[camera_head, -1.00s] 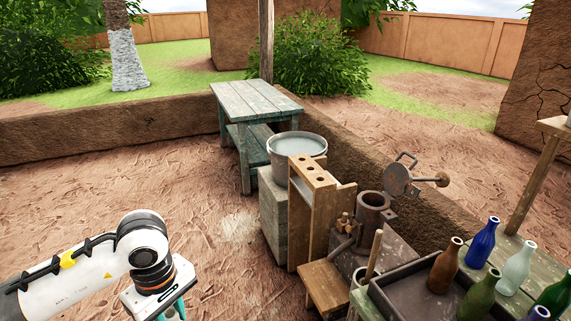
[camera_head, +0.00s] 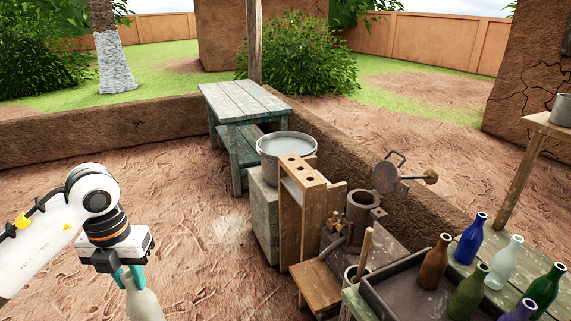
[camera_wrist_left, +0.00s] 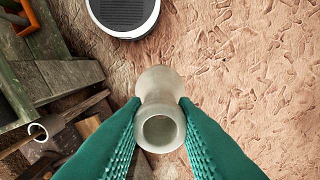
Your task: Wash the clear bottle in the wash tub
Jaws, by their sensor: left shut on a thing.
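My left gripper (camera_head: 130,276) is shut on the neck of the clear bottle (camera_head: 146,305), a pale, cloudy bottle. It hangs below the teal fingers at the lower left of the head view, its lower part cut off by the frame edge. In the left wrist view, the bottle's open mouth (camera_wrist_left: 160,128) faces the camera between the two fingers (camera_wrist_left: 160,108). The wash tub (camera_head: 264,160), a grey round tub filled with water, stands on a block right of the gripper and farther back. Bottle and tub are well apart. My right gripper is not in view.
A wooden rack with holes (camera_head: 299,168) stands just in front of the tub. A metal press (camera_head: 362,208) and a dark tray (camera_head: 402,285) are to the right. Several coloured bottles (camera_head: 468,292) stand there. A teal table (camera_head: 245,100) is behind. Bare ground lies left.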

